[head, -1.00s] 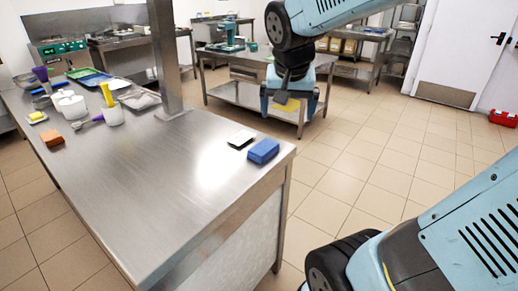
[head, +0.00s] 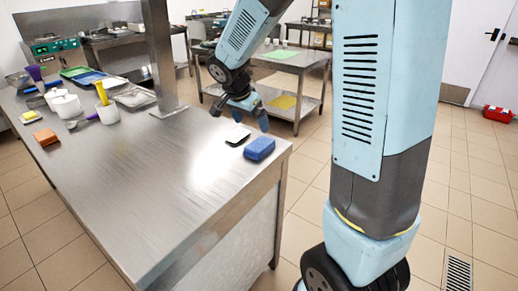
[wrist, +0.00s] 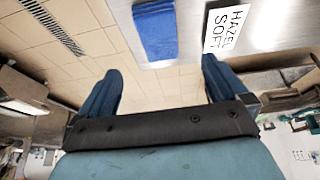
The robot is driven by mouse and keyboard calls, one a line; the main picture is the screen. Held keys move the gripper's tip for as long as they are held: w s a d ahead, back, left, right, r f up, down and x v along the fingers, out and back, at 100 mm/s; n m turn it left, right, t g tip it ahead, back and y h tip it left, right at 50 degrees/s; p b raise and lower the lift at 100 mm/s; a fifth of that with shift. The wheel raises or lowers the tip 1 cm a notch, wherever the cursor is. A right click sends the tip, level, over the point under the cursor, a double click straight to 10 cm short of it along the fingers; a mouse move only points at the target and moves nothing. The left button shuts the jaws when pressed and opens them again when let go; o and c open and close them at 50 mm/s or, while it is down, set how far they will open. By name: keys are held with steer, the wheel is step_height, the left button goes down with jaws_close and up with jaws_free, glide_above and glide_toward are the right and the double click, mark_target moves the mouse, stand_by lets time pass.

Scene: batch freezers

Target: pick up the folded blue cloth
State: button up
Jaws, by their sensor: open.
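The folded blue cloth (head: 259,148) lies on the steel table near its right edge in the head view. In the wrist view the blue cloth (wrist: 155,32) is at the top, ahead of the fingers and left of a card. My gripper (head: 245,112) is open and empty, above the far side of the table corner, behind the cloth. In the wrist view its two blue fingers (wrist: 158,88) are spread wide apart, with nothing between them. The cloth is clear of both fingers.
A small card (head: 238,136) lies just left of the cloth; in the wrist view the lettered card (wrist: 228,28) reads "HAZEL SOFT". A steel post (head: 160,55) rises from the table (head: 150,185). White tubs (head: 66,106), trays and an orange block (head: 45,137) stand farther left. The table's middle is clear.

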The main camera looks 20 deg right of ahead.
mark_target(259, 144)
steer(key=x, duration=1.1)
steer(key=shift+s+f, duration=0.1)
steer(key=shift+f, duration=0.35)
steer(key=c, duration=1)
